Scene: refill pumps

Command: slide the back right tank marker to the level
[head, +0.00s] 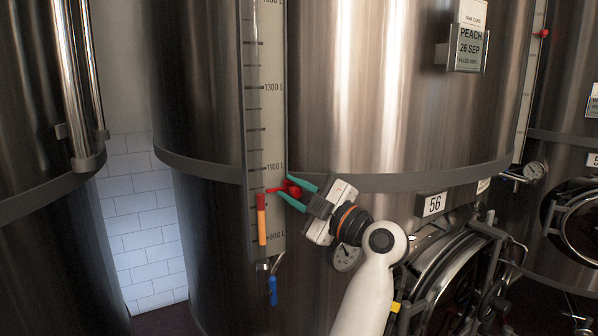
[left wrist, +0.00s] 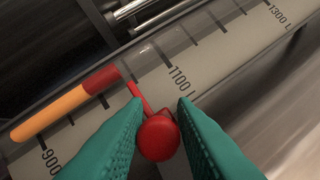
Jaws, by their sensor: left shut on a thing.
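The tank marker is a red knob (head: 294,191) with a thin red pointer, on the pale level scale (head: 274,130) of the large steel tank numbered 56. My left gripper (head: 291,192) is shut on the knob. In the left wrist view the knob (left wrist: 158,138) sits between the green fingers and its pointer reaches to the sight tube. The tube holds an orange column (head: 262,228) with a red top part (head: 260,201). The pointer tip is close to the upper end of the red part, below the 1100 L label. My right gripper is not in view.
A blue-handled valve (head: 272,288) hangs below the scale. A gauge (head: 345,257) and a round hatch (head: 450,278) are near my arm. The right tank has its own red marker (head: 544,33). A card holder (head: 465,52) reads PEACH 26 SEP.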

